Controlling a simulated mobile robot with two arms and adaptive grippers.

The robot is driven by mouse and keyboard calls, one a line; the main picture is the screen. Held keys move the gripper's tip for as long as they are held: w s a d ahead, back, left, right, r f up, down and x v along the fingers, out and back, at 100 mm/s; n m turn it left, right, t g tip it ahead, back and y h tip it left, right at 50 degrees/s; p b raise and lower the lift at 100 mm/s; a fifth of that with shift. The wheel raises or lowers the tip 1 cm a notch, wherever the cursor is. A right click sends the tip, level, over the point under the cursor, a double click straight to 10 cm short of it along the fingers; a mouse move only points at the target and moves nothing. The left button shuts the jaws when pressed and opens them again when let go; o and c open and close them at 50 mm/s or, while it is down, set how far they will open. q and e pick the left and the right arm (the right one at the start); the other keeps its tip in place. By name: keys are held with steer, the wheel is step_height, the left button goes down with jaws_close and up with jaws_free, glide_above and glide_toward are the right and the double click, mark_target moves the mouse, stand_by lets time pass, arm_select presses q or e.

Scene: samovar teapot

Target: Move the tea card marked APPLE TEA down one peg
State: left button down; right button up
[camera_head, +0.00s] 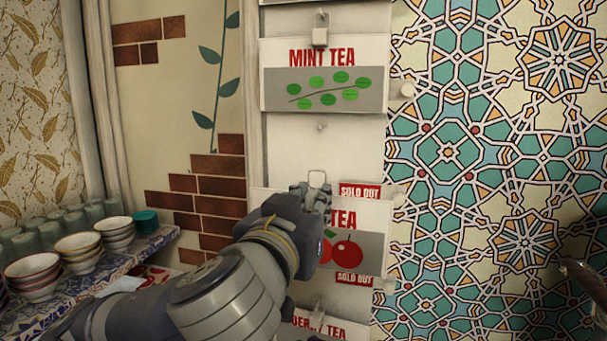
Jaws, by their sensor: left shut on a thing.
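A tea card (365,250) with red round fruit and the word TEA hangs on the white board, low in the middle. The rest of its name is hidden behind my left gripper (316,194). The left gripper is shut at the card's top edge, by a small pale wire loop (318,179); its exact hold is hard to see. A bare peg (320,127) shows above this card. The peg below is mostly hidden by my arm. My right gripper is not in view.
Red SOLD OUT tags (360,191) (354,279) sit at the fruit card's right side. Stacked bowls (78,250) and cups stand on a patterned shelf at left.

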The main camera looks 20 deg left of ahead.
arm_select(q)
step_height(320, 180, down, 10)
steer(key=w+a+y+p, duration=0.1)
steer(key=w+p, duration=0.1)
steer(key=w+f+b, duration=0.1)
steer(key=w+f, duration=0.2)
steer(key=w, duration=0.5)
steer(key=shift+w+n, duration=0.2)
steer(key=shift+n, duration=0.2)
stand_by(0.8)
steer(key=shift+a, duration=0.1)
stand_by(0.5)
steer(key=c, duration=1.4)
jaws_free()
steer(key=shift+o, duration=0.2)
